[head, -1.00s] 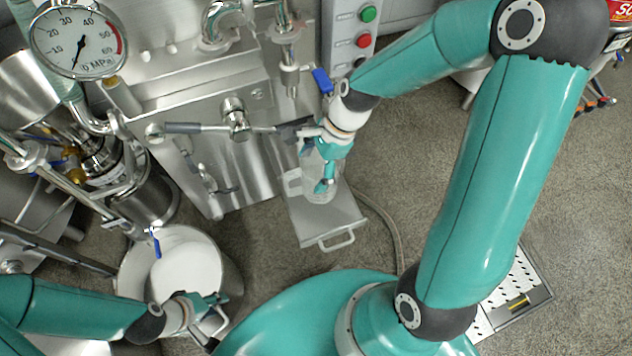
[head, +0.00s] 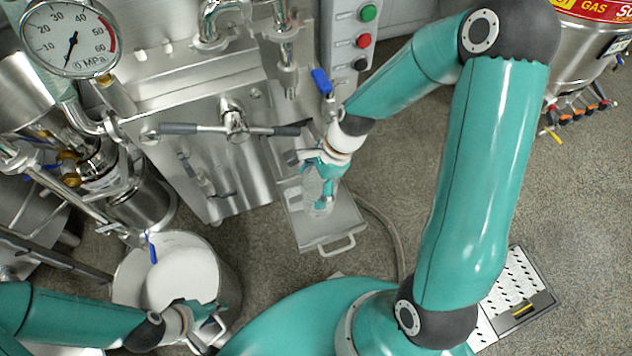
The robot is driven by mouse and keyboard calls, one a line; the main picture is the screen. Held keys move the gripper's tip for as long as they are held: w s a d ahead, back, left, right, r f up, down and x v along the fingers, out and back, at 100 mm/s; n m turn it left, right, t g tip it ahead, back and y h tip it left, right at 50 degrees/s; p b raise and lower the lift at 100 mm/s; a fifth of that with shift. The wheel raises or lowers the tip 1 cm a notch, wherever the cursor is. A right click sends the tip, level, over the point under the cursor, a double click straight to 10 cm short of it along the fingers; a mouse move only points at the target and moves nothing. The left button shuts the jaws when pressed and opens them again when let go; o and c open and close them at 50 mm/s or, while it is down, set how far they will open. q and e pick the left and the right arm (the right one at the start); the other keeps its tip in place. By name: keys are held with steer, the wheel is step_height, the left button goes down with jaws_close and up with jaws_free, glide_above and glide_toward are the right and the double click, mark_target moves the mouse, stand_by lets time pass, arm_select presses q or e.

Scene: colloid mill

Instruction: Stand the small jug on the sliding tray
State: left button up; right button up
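The sliding tray (head: 341,221) is a flat metal tray with a loop handle at its front, standing out low from the steel machine. The small jug (head: 318,196) is clear and looks upright over the tray; I cannot tell whether its base touches it. My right gripper (head: 324,180) is at the jug from above, its teal fingers around the jug's upper part, and looks shut on it. My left gripper (head: 208,322) is at the rim of a large white-filled pot (head: 125,286) at the lower left; its fingers are partly hidden and their opening is unclear.
The machine front has a T-handle (head: 235,124) above and left of the tray. A blue-handled valve (head: 322,82) hangs near my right arm. A pressure gauge (head: 70,40) is at upper left. A hose (head: 385,222) runs on the floor right of the tray. Open floor lies further right.

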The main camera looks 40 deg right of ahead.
steer(key=shift+o, duration=0.8)
steer(key=shift+r, duration=0.1)
steer(key=p+v, duration=0.3)
steer(key=v, duration=0.9)
steer(key=shift+s, duration=0.1)
